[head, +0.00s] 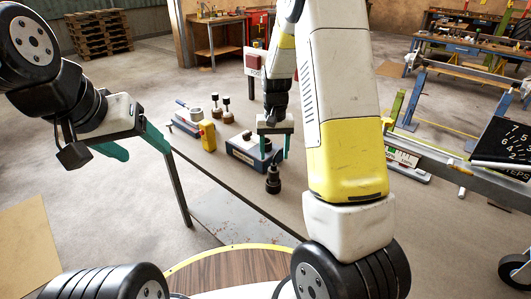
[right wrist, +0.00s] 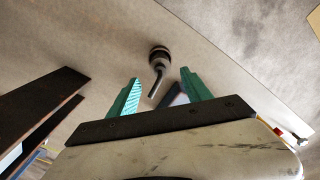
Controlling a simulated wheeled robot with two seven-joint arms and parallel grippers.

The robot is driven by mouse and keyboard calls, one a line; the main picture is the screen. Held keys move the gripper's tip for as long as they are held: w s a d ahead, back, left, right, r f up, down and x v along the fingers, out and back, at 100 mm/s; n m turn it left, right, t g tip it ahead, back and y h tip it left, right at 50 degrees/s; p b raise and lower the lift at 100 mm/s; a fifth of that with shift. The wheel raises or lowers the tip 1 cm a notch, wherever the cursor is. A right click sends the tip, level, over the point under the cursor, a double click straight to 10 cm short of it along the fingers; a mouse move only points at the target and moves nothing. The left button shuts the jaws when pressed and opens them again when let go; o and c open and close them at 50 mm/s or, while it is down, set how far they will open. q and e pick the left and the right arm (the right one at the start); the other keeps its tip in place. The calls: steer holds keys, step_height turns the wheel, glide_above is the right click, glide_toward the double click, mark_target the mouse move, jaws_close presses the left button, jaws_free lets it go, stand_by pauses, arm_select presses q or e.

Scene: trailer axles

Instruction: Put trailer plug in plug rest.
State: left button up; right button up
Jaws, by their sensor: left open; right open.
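The black trailer plug (head: 273,181) is on the grey surface just below my right gripper (head: 275,152) in the head view. In the right wrist view the plug (right wrist: 158,58) shows a round ringed body and a narrower bent end, which lies between the open teal fingers (right wrist: 165,95). The fingers do not visibly touch it. A blue and white block (head: 247,152) with dark round parts on top stands behind the plug; I cannot tell whether it is the plug rest. My left gripper (head: 134,148) is open and empty at the left, well away from the plug.
A yellow item (head: 208,136), a blue and grey tool (head: 185,120) and small dark-topped pieces (head: 227,108) stand left of and behind the block. A trailer frame (head: 445,165) with a black number board (head: 503,148) is at right. Grey floor is clear at left.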

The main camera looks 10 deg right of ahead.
step_height(320, 180, up, 2)
steer(key=shift+r, duration=0.1)
steer(key=s+a+r+n+t+y, duration=0.2)
steer(key=s+r+t, duration=0.4)
steer(key=s+r, duration=1.4)
steer(key=s, duration=0.4)
steer(key=shift+s, duration=0.15)
steer(key=shift+a, duration=0.1)
